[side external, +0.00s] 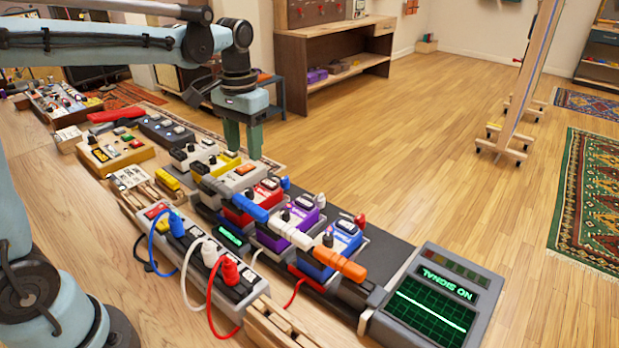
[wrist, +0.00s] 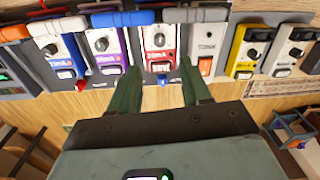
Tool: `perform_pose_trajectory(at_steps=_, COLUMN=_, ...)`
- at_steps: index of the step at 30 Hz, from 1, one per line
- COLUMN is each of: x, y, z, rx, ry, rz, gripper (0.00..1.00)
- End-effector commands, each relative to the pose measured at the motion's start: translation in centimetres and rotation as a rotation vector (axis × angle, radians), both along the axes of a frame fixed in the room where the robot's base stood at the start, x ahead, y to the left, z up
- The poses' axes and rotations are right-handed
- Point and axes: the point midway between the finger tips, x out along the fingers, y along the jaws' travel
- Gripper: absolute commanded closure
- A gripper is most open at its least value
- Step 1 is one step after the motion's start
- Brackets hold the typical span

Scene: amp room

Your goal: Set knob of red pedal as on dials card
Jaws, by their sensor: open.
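The red pedal (side external: 257,203) stands in the pedal row in the side view. In the wrist view the red pedal (wrist: 148,32) is at top centre, with its dark round knob (wrist: 158,40) in plain sight. My gripper (side external: 243,150) is open and empty, pointing down above the pedal row. In the wrist view my gripper's fingertips (wrist: 159,70) lie apart, either side of the red pedal's near end, with the knob beyond them and untouched. A white card with dark marks (side external: 128,179), possibly the dials card, lies left of the row; its markings are too small to read.
A purple pedal (wrist: 104,43) and a grey pedal (wrist: 204,42) flank the red one closely. Blue, white and orange cylinders lie across the row in the side view. A screen reading NO SIGNAL (side external: 436,300) stands at the row's near end. Cables loop from a power strip (side external: 205,255).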

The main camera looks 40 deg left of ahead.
Motion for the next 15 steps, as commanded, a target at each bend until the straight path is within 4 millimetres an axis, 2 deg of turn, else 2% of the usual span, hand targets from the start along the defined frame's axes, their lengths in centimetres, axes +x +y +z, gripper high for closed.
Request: perform_pose_trajectory(at_steps=15, x=0.0, y=0.2, z=-8.0, rx=-0.002, ry=-0.003, rz=0.001, gripper=0.52)
